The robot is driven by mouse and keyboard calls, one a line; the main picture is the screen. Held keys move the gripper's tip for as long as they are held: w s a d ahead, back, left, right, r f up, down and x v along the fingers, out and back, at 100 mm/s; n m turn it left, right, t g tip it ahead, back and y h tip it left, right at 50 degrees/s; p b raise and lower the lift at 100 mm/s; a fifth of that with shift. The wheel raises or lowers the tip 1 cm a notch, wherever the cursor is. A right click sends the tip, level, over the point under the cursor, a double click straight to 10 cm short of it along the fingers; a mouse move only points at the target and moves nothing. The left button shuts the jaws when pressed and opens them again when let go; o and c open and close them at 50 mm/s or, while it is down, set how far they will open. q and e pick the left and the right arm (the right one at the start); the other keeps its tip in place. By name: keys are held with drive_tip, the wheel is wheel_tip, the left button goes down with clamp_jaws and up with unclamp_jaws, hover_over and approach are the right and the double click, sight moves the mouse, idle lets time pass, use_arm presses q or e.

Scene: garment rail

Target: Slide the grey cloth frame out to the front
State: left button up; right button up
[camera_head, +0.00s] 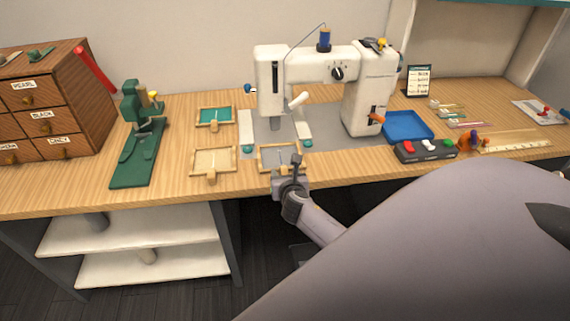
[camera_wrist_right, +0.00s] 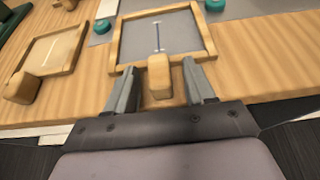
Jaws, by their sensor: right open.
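The grey cloth frame (camera_head: 273,155) has a light wooden border and lies on the table in front of the sewing machine. In the right wrist view the same grey cloth frame (camera_wrist_right: 138,41) shows its cloth with a short blue and white line on it. Its wooden handle block (camera_wrist_right: 160,76) points toward me. My right gripper (camera_head: 290,167) is at the frame's near edge. In the right wrist view its open fingers (camera_wrist_right: 160,85) stand on either side of the handle block, with gaps visible. My left gripper is not in view.
The white sewing machine (camera_head: 271,85) stands behind the frame. A cream cloth frame (camera_head: 212,160) lies to the left and a green one (camera_head: 214,117) behind it. A control box (camera_head: 425,150) and a blue tray (camera_head: 407,126) are to the right.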

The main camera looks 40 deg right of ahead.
idle(0.3)
drive_tip(key=v, duration=0.7)
idle(0.3)
drive_tip(key=shift+s, duration=0.1)
idle(0.3)
drive_tip(key=s+a+f+m+y, duration=0.3)
drive_tip(key=s+a+m, duration=0.6)
drive_tip(key=m, duration=0.4)
drive_tip(key=s+a+f+m+g+y, duration=0.1)
drive_tip(key=s+a+f+m+y, duration=0.2)
drive_tip(key=m, duration=1.1)
drive_tip(key=shift+s+a+y, duration=1.6)
drive_tip(key=shift+s+a, duration=1.35)
drive_tip(key=shift+s, duration=0.6)
